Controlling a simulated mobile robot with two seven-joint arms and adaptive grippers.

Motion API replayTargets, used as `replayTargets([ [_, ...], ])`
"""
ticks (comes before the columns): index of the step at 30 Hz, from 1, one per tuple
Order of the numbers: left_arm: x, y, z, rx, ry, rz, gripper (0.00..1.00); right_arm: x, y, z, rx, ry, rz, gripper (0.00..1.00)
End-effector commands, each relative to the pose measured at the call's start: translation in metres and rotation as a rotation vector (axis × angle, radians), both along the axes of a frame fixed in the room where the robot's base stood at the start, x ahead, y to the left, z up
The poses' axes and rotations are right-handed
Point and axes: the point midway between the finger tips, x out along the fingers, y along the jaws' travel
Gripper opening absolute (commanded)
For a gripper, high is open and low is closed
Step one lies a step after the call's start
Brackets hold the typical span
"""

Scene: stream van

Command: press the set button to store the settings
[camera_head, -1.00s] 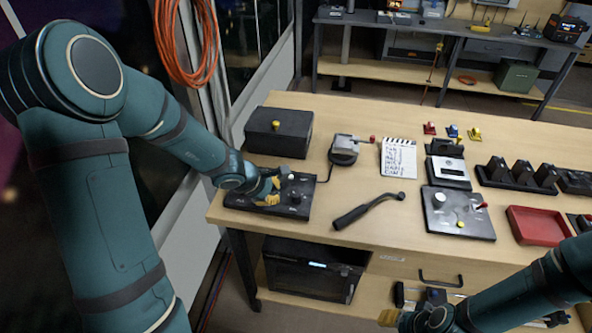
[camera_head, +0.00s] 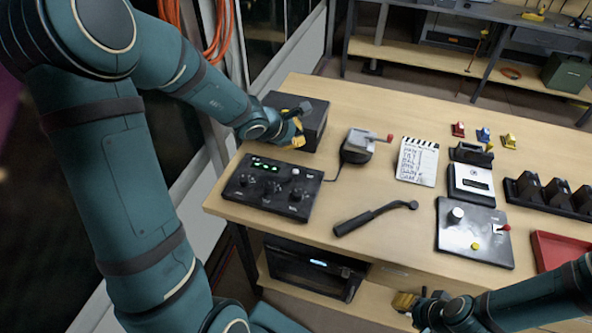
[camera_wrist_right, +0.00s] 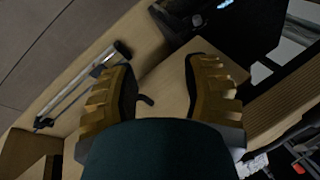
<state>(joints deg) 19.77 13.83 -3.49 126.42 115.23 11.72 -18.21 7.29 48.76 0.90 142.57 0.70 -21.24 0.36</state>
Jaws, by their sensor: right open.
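A black control panel (camera_head: 272,188) lies flat at the left end of the wooden table. It has several dark knobs, lit green displays (camera_head: 265,164) and a round white button (camera_head: 296,171) at its upper right. I cannot read which control is marked set. My left gripper (camera_head: 298,133) is above and behind the panel, in front of the black box, apart from the white button. Its yellow fingertips show, but their gap is unclear. My right gripper (camera_head: 405,301) is low at the table's front side; in the right wrist view its fingers (camera_wrist_right: 160,80) are apart and empty.
The black box (camera_head: 313,118) stands behind the panel. To the right are a grey device with a red knob (camera_head: 357,146), a black handle tool (camera_head: 374,217), a clapperboard (camera_head: 418,160) and another control panel (camera_head: 474,240). Bare tabletop surrounds the handle tool.

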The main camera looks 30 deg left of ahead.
Motion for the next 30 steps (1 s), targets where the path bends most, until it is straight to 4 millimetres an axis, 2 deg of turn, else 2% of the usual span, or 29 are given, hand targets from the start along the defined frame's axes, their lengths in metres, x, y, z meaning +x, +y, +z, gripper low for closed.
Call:
replayTargets([
  [8, 0.0, 0.0, -0.019, -0.001, 0.002, 0.001, 0.0, -0.004, 0.001, -0.016, 0.002, 0.009, 0.007, 0.47],
  [21, 0.0, 0.0, -0.074, 0.0, 0.001, -0.001, 0.0, -0.015, 0.003, -0.065, 0.008, 0.034, 0.029, 0.47],
  [25, 0.0, 0.0, -0.084, 0.0, 0.001, -0.001, 0.0, -0.013, 0.002, -0.077, 0.006, 0.03, 0.028, 0.47],
  [30, 0.0, 0.0, -0.089, 0.0, 0.001, -0.001, 0.0, -0.012, 0.002, -0.082, 0.006, 0.026, 0.028, 0.47],
])
